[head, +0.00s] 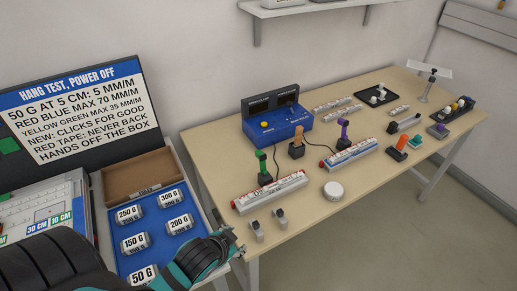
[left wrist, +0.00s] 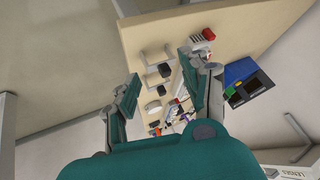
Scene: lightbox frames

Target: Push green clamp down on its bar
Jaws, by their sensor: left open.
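The green clamp (head: 262,162) stands upright on a dark base at the back edge of a white and red labelled bar (head: 270,193), in the left half of the table. From here I cannot tell whether it touches the bar. My left gripper (head: 229,243) is in front of the table's near left edge, low and left of the clamp and apart from it. In the left wrist view its two teal fingers (left wrist: 160,72) are spread with nothing held between them. I cannot pick out the green clamp for sure in that view. My right gripper is not in view.
A blue box (head: 276,127) with dark displays stands behind. An orange clamp (head: 297,143) and a purple clamp (head: 344,131) stand to the right, near a blue and white bar (head: 351,153). Two small grey pieces (head: 269,224) lie near the front edge. A weight tray (head: 170,215) is left.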

